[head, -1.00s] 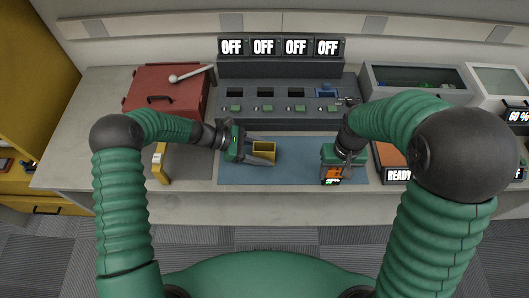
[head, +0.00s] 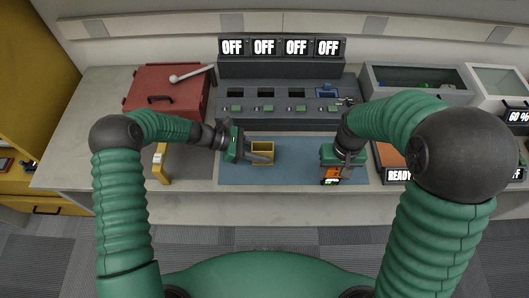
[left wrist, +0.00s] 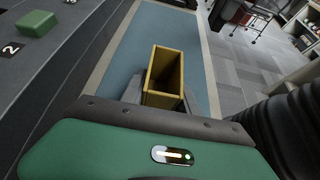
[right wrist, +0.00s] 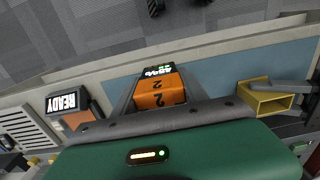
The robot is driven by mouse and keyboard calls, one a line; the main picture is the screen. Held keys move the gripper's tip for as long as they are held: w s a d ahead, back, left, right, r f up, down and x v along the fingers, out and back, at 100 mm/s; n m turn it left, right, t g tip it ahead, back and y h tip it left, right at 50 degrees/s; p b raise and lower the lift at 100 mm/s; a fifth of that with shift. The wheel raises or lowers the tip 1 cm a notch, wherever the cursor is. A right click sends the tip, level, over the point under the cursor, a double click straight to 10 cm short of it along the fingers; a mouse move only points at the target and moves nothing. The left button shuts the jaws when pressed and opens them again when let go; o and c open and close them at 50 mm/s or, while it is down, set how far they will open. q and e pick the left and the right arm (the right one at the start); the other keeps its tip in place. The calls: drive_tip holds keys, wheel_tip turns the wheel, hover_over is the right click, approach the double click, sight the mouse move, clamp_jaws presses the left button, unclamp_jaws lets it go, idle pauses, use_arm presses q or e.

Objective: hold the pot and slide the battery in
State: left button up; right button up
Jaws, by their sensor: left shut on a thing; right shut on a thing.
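The pot is a yellow open-topped square box (head: 262,152) on the blue mat (head: 290,175). My left gripper (head: 262,153) is shut on it from its left side, and the left wrist view shows the pot (left wrist: 164,75) empty between the fingers. The battery is an orange block (head: 331,174) marked 2 with a small lit display, and it also shows in the right wrist view (right wrist: 160,92). My right gripper (head: 333,172) is shut on the battery, to the right of the pot and apart from it. The gripper body hides part of the battery.
Behind the mat stands a dark console (head: 285,115) with several slots, green buttons and OFF screens; a blue item (head: 327,92) sits at its rightmost slot. A red box (head: 165,92) is at left, a yellow upright piece (head: 160,163) beside the mat, a READY unit (head: 392,160) at right.

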use_arm(q)
drive_tip(key=shift+a, duration=0.15)
use_arm(e)
drive_tip(key=shift+a, duration=0.1)
drive_tip(key=shift+w+a+r, duration=0.1)
drive_tip(key=shift+w+a, duration=0.1)
drive_tip(key=shift+w, duration=0.1)
use_arm(q)
drive_tip(key=shift+a, duration=0.1)
use_arm(e)
drive_tip(key=w+a+r, duration=0.5)
drive_tip(key=a, duration=0.5)
drive_tip(key=w+a+r, duration=0.5)
drive_tip(key=a, duration=0.5)
drive_tip(key=shift+w+a, duration=0.15)
drive_tip(key=shift+w, duration=0.05)
drive_tip(key=shift+f, duration=3)
